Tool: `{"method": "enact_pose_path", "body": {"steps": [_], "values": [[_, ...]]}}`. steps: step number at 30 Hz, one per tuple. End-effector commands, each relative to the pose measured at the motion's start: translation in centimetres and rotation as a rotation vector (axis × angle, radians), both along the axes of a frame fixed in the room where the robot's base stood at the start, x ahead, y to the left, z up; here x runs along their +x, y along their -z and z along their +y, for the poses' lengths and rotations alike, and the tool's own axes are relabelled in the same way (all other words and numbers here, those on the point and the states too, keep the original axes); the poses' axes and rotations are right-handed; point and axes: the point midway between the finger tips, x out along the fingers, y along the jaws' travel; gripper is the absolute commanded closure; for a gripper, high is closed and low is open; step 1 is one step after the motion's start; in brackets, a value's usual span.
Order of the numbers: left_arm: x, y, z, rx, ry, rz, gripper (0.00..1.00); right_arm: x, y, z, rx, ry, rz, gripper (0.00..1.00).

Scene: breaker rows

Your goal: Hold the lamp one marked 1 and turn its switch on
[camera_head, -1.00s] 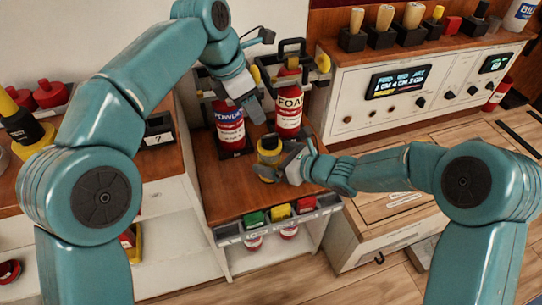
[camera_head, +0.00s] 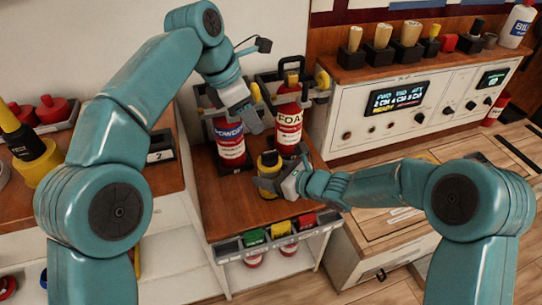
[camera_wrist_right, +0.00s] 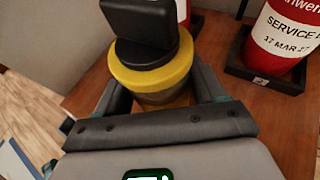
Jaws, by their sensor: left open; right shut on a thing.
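A yellow lamp with a black top (camera_head: 268,159) is at the wooden stand, in front of the two extinguishers. It also shows in the right wrist view (camera_wrist_right: 152,72), with a black block on its head. My right gripper (camera_head: 272,179) is shut around the lamp's yellow body. My left gripper (camera_head: 256,114) is open and empty, above and behind the lamp, close to the extinguishers. I cannot make out a mark 1 or the state of the switch. Whether the lamp touches the stand is unclear.
A powder extinguisher (camera_head: 229,139) and a foam extinguisher (camera_head: 288,118) stand just behind the lamp. Small colored bins (camera_head: 254,238) line the stand's front edge. A control panel (camera_head: 390,105) is at the right. A box marked 2 (camera_head: 160,146) sits on the left counter.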

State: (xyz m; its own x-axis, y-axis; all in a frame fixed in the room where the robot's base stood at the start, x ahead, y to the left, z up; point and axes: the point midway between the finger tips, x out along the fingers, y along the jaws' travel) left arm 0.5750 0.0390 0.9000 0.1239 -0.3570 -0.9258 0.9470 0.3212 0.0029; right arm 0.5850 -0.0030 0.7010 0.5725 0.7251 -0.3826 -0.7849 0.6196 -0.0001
Motion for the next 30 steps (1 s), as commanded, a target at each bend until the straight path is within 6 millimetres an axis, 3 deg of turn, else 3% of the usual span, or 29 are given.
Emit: {"method": "enact_pose_path", "body": {"steps": [5,18,24,30], "values": [[0.2,1.3,-0.5,-0.005,0.016,0.005,0.6,0.0,0.0,0.0,0.0,0.0,0.0,0.82],[1.2,9.3,-3.7,-0.005,0.014,0.004,0.6,0.0,0.0,0.0,0.0,0.0,0.0,0.82],[1.4,10.8,-4.3,-0.006,0.014,0.002,0.6,0.0,0.0,0.0,0.001,0.0,0.001,0.82],[1.4,10.9,-4.3,-0.007,0.013,0.001,0.6,0.0,0.0,0.0,0.0,0.0,0.0,0.82]]}}
